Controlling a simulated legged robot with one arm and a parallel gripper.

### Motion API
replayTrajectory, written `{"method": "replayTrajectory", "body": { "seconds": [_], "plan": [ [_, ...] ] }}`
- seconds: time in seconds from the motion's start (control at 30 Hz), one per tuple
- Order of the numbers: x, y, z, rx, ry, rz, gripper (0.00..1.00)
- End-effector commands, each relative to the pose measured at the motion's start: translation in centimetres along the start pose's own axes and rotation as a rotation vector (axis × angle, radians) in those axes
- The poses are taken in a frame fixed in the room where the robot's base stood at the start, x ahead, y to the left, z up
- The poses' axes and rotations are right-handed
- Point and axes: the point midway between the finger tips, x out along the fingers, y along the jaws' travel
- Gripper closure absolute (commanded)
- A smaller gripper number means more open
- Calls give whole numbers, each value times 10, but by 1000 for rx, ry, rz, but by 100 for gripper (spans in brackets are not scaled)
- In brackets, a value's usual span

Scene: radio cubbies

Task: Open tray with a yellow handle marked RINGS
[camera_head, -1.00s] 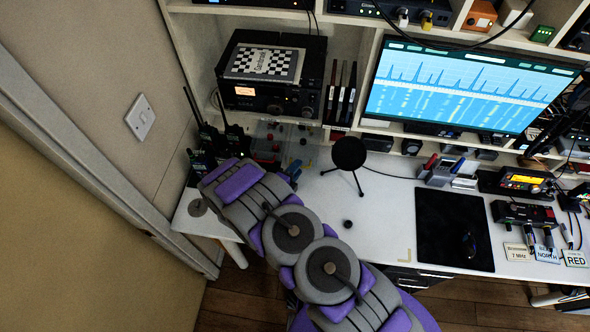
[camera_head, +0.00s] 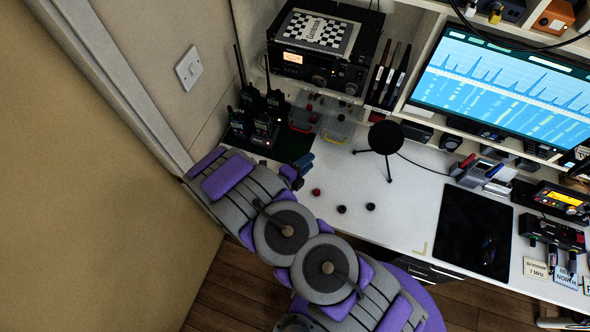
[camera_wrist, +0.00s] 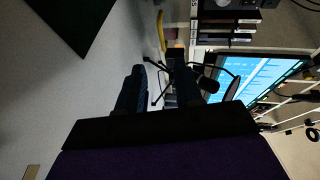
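A tray with a yellow handle (camera_head: 334,137) sits low in a clear-walled unit at the back left of the desk. The yellow handle also shows in the wrist view (camera_wrist: 161,31), seen sideways. I cannot read a RINGS label. A neighbouring tray with a red handle (camera_head: 300,127) is on its left. Both trays look shut, though details are small. My gripper (camera_head: 298,170) is over the desk's left part, in front of the trays and apart from the yellow handle. In the wrist view its two dark fingers (camera_wrist: 156,82) stand apart with nothing between them.
Handheld radios (camera_head: 262,120) stand on a dark mat left of the trays. A round black item on a tripod (camera_head: 386,138) stands close on the right. Small knobs (camera_head: 341,209) lie on the white desk. A wall (camera_head: 130,150) bounds the left side.

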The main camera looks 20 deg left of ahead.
Motion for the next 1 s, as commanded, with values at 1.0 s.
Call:
{"method": "replayTrajectory", "body": {
  "seconds": [1.0],
  "plan": [
    [-51, 0, 1, 1, 0, 1, 65]
  ]
}}
